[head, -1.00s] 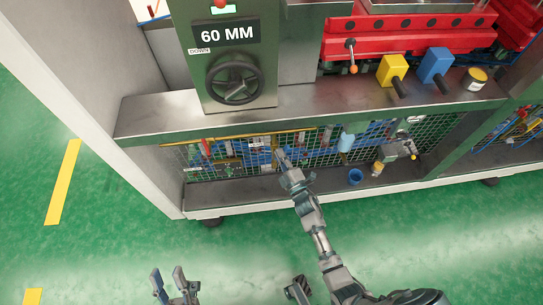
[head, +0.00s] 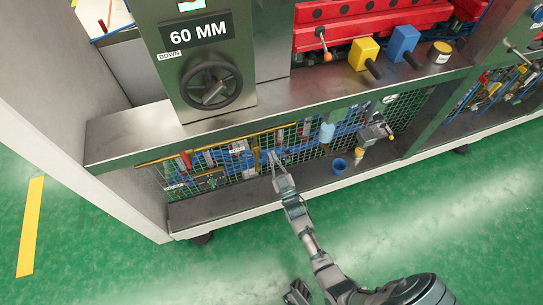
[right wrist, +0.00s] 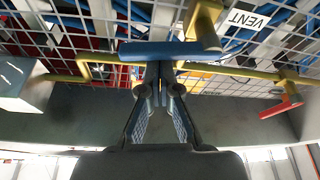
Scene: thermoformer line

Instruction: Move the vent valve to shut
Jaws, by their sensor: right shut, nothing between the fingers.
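The vent valve shows in the right wrist view as a blue lever (right wrist: 165,51) on a yellow brass body (right wrist: 205,22), beside a white VENT label (right wrist: 247,19). The lever lies crosswise in the picture, its free end left of the body. My right gripper (right wrist: 160,84) is shut and empty, its fingertips right by the lever's edge; I cannot tell if they touch. In the head view the right gripper (head: 274,160) is at the mesh front of the lower bay, where the valve is too small to make out clearly.
A red lever (right wrist: 283,106) sits on yellow pipe right of the vent valve in the wrist view. Wire mesh (head: 215,165) backs the bay. A blue cup (head: 339,166) stands on the lower shelf. The handwheel (head: 211,84) and metal ledge (head: 130,130) are above.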

